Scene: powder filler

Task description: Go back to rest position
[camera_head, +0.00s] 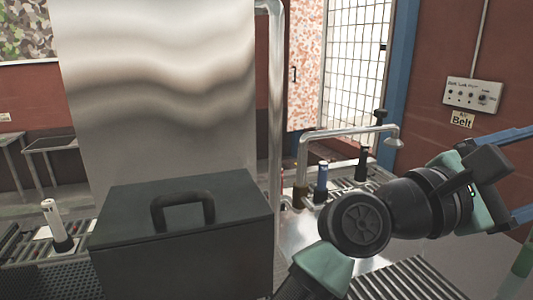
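My arm is at the right of the head view, with black joints and teal links, in front of the rollers and the red wall. It bends up from the bottom edge toward the right.
A tall shiny metal panel (160,90) stands behind the box. A white container (53,222) stands at left. A belt control panel (472,93) is on the wall.

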